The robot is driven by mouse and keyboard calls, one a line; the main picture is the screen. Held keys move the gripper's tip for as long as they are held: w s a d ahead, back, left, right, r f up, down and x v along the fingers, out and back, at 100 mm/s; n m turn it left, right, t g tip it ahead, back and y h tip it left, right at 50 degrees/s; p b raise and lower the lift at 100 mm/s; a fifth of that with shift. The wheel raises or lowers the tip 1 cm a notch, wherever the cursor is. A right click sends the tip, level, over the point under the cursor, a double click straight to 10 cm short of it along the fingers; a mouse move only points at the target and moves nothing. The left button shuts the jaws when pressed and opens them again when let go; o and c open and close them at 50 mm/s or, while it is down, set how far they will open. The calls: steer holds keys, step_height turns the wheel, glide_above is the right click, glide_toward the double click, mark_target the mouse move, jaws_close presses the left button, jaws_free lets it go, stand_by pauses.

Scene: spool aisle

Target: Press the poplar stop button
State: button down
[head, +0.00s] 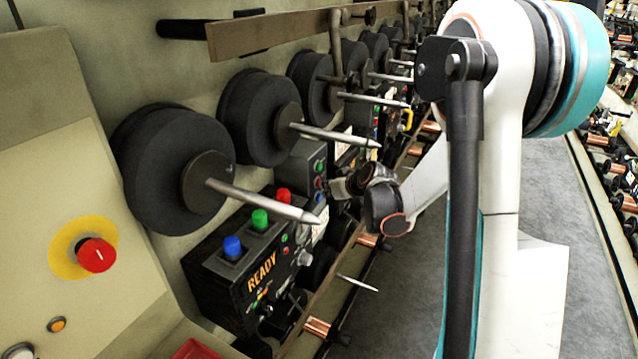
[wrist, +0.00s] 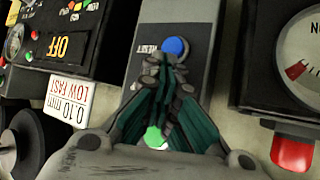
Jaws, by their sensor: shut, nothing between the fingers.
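In the wrist view a grey control panel (wrist: 190,12) has a blue button (wrist: 175,48) beside a label that seems to read RESET. A green button (wrist: 154,137) shows lower, partly behind my fingers. My gripper (wrist: 164,68) is shut and empty, its tips just below the blue button; I cannot tell whether they touch the panel. Whatever lies between the two buttons is hidden. In the head view my gripper (head: 343,187) is beside a small grey box (head: 300,160) with coloured buttons. No label reading poplar is legible, so I cannot tell which button is the poplar stop.
A red mushroom button (head: 97,255) on a yellow disc is at the left. A black READY box (head: 222,290) carries blue, green and red buttons. Dark spools (head: 160,170) with pointed metal spindles stick out near my arm. A gauge (wrist: 300,55) stands right of the panel. The grey aisle floor is clear.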

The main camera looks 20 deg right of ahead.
steer(key=shift+s+d, duration=0.55)
steer(key=shift+s, duration=0.15)
steer(key=s+d, duration=0.3)
steer(key=s, duration=0.1)
steer(key=shift+s+d+b, duration=0.4)
steer(key=shift+b, duration=0.05)
stand_by(0.9)
